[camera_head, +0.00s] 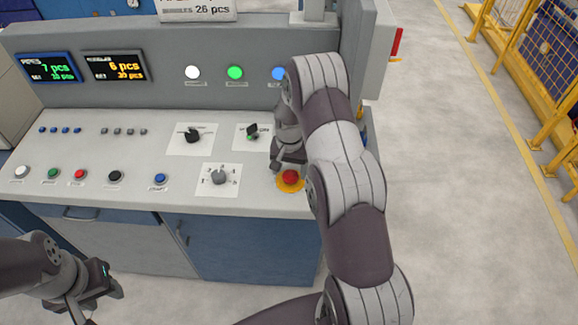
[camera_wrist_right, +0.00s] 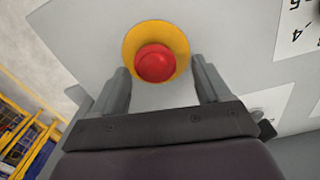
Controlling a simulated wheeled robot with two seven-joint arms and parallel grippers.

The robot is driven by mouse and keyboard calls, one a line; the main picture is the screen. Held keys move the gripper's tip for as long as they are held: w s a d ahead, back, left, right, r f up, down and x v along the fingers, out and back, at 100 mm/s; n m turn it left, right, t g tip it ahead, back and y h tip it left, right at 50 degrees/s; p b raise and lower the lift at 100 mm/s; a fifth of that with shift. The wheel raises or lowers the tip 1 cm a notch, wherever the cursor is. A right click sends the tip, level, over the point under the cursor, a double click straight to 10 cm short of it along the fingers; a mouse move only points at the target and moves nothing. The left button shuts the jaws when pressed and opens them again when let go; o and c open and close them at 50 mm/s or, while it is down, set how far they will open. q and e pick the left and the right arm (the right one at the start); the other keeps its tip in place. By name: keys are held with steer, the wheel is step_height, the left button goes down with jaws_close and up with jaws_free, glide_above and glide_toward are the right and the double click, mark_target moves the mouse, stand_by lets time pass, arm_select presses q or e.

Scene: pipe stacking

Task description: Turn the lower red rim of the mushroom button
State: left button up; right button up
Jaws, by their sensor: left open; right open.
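The red mushroom button (camera_head: 290,177) sits on a round yellow base (camera_head: 283,187) near the right front edge of the console top. In the right wrist view the red button (camera_wrist_right: 154,63) and its yellow base (camera_wrist_right: 178,42) lie just beyond the fingertips, centred between them. My right gripper (camera_wrist_right: 160,75) is open, with one finger on each side of the button; I cannot tell whether they touch it. In the head view my right gripper (camera_head: 282,165) is beside the button, partly hidden by my arm. My left gripper (camera_head: 104,290) is open and empty, low in front of the console.
Open floor and a yellow fence (camera_head: 545,90) lie to the right.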

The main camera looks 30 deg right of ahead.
steer(key=shift+s+f, duration=0.1)
steer(key=shift+s, duration=0.55)
steer(key=shift+w+f, duration=0.1)
steer(key=shift+w, duration=0.05)
steer(key=shift+w+f, duration=0.1)
steer(key=shift+w, duration=0.1)
steer(key=shift+c, duration=1.2)
steer(key=c, duration=0.8)
arm_select(q)
steer(key=shift+s+r, duration=0.25)
steer(key=shift+s, duration=0.15)
steer(key=shift+f, duration=0.15)
